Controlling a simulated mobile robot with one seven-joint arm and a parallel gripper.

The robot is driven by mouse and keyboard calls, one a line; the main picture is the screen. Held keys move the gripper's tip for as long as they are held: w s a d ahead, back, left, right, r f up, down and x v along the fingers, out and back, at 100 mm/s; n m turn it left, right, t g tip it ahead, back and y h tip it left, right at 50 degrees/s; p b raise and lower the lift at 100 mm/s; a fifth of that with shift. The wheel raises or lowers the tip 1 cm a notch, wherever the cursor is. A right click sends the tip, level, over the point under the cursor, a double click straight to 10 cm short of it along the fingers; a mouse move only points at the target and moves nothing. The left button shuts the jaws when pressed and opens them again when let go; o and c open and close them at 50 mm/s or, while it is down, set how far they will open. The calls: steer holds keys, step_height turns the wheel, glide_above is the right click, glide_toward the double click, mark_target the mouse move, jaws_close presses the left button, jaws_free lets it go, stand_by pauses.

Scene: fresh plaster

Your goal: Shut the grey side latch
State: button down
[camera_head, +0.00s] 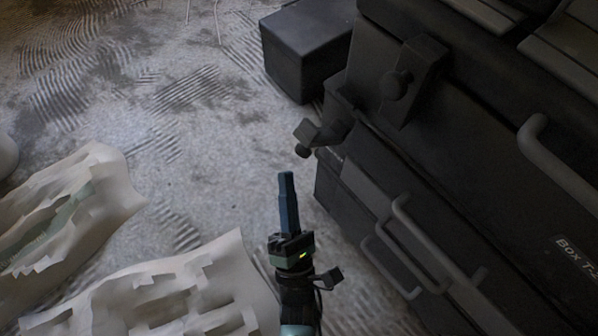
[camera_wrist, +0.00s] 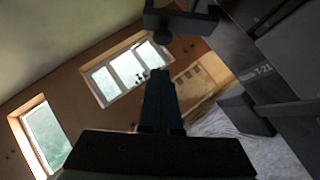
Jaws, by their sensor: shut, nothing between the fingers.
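A big dark grey box (camera_head: 480,150) fills the right of the head view. A grey latch with a knob (camera_head: 320,134) juts out from its side, standing away from the wall. In the wrist view a grey latch piece with a round knob (camera_wrist: 180,22) juts out at the top; I cannot tell for sure that it is the same one. My gripper (camera_head: 286,178) points up the picture, below and left of the jutting latch and apart from it. Its fingers are shut and empty, and show in the wrist view (camera_wrist: 158,78) below the knob.
Another latch with a knob (camera_head: 418,72) lies against the box. Grey handles (camera_head: 415,240) stick out from the box near my arm. A small dark box (camera_head: 306,48) stands behind. Crumpled pale bags (camera_head: 165,290) lie at left. The plaster-marked floor between is clear.

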mark_target(319, 139)
steer(key=shift+w+d+r, duration=0.3)
steer(key=shift+d+r, duration=0.25)
steer(key=shift+r, duration=0.15)
steer(key=shift+w+d+r, duration=0.3)
steer(key=shift+d+r, duration=0.2)
steer(key=shift+r, duration=0.15)
steer(key=shift+r, duration=0.15)
